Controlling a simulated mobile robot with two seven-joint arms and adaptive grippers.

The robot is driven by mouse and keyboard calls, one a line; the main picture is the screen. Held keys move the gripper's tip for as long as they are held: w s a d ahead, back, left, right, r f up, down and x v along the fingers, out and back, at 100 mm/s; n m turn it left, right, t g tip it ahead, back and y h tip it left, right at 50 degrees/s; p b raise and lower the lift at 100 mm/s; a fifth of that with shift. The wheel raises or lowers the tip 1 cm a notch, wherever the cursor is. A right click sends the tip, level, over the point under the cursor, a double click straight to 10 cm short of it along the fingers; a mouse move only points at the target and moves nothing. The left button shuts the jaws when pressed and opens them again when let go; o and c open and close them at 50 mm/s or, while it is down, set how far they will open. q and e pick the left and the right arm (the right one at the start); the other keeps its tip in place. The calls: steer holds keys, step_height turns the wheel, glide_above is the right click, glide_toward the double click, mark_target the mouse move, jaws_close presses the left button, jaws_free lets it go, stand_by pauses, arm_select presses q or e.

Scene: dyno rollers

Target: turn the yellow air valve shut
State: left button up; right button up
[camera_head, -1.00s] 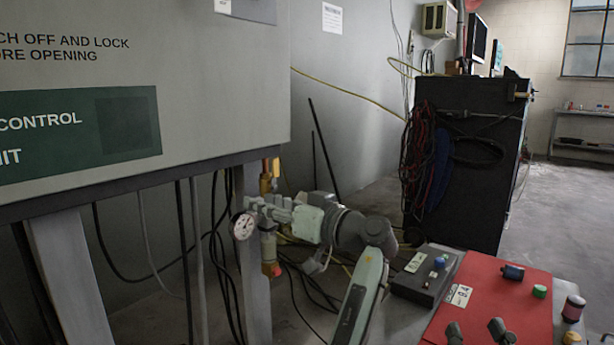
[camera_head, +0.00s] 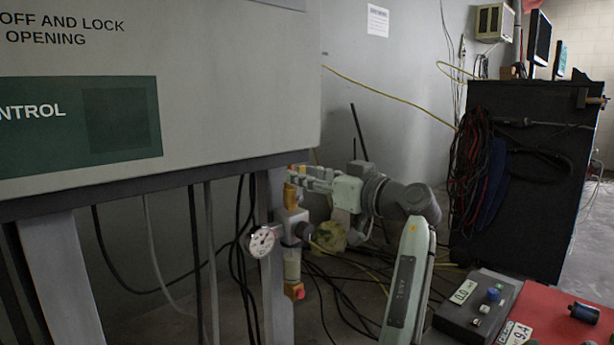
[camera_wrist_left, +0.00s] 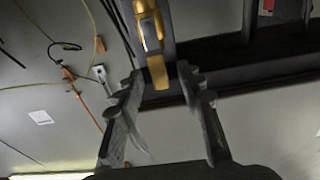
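The yellow air valve (camera_head: 293,194) sits on the upright pipe above a round white gauge (camera_head: 262,242), beside a grey cabinet leg. My left gripper (camera_head: 302,180) is at the valve's upper part, coming from the right. In the left wrist view, the yellow handle (camera_wrist_left: 159,74) points down from the valve body, between the tips of my left gripper (camera_wrist_left: 160,80). The two fingers stand apart with gaps beside the handle, so the gripper is open around it and not clamped. The gripper partly hides the valve in the head view. My right gripper is not in view.
A grey control cabinet (camera_head: 230,100) overhangs just above the valve. Dark cables hang behind the pipe. A black cabinet (camera_head: 535,180) with coiled cables stands at the right. A dark control box (camera_head: 478,305) and a red surface (camera_head: 560,325) are at lower right.

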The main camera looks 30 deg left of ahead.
arm_select(q)
steer(key=shift+w+a, duration=0.1)
steer(key=shift+a, duration=0.1)
steer(key=shift+c, duration=0.2)
jaws_close()
